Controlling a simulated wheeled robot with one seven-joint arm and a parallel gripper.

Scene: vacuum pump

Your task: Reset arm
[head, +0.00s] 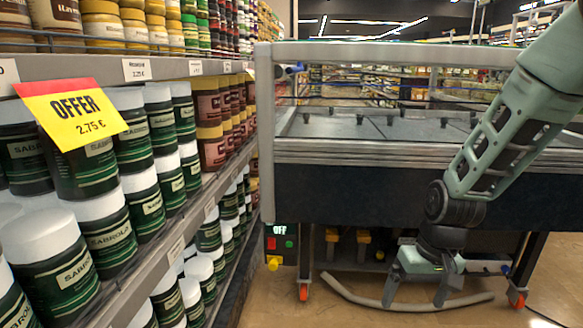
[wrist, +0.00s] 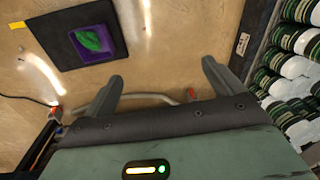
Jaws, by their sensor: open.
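My gripper (head: 415,290) hangs low in front of the machine's underside in the head view, pointing down, its two fingers apart. In the wrist view my gripper (wrist: 162,74) is open, with nothing between its fingers but floor and part of a curved grey hose (wrist: 150,98). The hose (head: 355,297) lies along the floor beneath the gripper in the head view; I cannot tell whether they touch. A control box (head: 280,244) on the machine's left leg shows "OFF", with red and green buttons and a yellow knob.
The machine's large glass-sided case (head: 370,130) stands on orange-wheeled legs. Shelves of jars (head: 105,235) line the left side. Bare floor (head: 555,265) shows at right.

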